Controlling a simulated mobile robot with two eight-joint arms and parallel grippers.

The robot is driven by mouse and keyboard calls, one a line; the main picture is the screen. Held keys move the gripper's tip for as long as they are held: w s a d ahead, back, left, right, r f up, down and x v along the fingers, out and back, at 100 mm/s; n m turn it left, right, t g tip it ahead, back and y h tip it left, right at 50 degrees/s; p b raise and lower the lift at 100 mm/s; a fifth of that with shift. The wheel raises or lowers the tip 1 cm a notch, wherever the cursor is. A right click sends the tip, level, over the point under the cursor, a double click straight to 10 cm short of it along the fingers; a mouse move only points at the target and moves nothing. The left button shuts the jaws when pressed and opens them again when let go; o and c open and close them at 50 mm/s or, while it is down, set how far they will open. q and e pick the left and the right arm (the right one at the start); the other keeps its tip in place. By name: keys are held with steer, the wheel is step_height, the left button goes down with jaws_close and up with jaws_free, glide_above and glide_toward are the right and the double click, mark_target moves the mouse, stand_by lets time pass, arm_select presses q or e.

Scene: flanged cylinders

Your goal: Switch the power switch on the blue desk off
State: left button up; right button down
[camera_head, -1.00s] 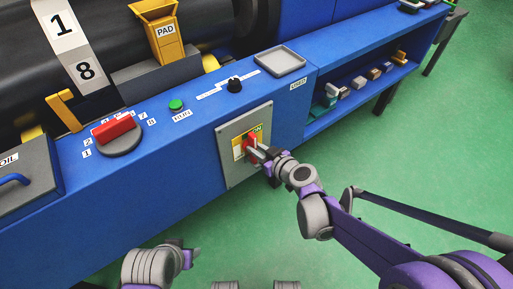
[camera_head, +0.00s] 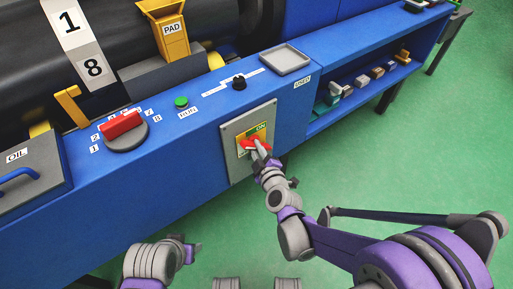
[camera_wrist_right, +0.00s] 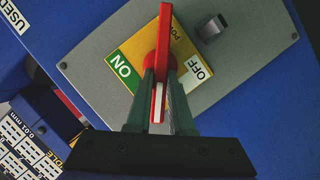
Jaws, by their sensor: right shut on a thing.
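The power switch is a red rotary handle (camera_head: 249,143) on a yellow label plate, mounted on a grey panel (camera_head: 233,165) on the blue desk's front (camera_head: 190,180). In the right wrist view the red handle (camera_wrist_right: 166,35) lies between the jaws, pointing between the ON label (camera_wrist_right: 124,67) and the OFF label (camera_wrist_right: 199,71). My right gripper (camera_head: 261,151) is shut on the handle; it also shows in the right wrist view (camera_wrist_right: 164,95). My left gripper (camera_head: 193,251) is at the bottom left, away from the desk; its jaws are too unclear to judge.
On the desk top are a red selector knob (camera_head: 121,125), a green button (camera_head: 181,102), a black knob (camera_head: 239,82) and a grey tray (camera_head: 285,60). A shelf at the right holds several small blocks (camera_head: 362,82). Green floor (camera_head: 400,150) in front is open.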

steer(key=shift+s+a+f+n+t+p, duration=0.15)
steer(key=shift+n+t+p, duration=0.3)
steer(key=shift+n, duration=0.55)
steer(key=shift+f+n+t+h+b, duration=0.25)
steer(key=shift+n+t, duration=0.4)
steer(key=shift+n, duration=0.55)
steer(key=shift+f+n+t+h+b, duration=0.2)
steer(key=shift+f+n+t, duration=0.3)
steer(key=shift+n, duration=0.7)
steer(key=shift+r, duration=0.2)
steer(key=c, duration=0.8)
jaws_free()
steer(key=shift+s, duration=0.1)
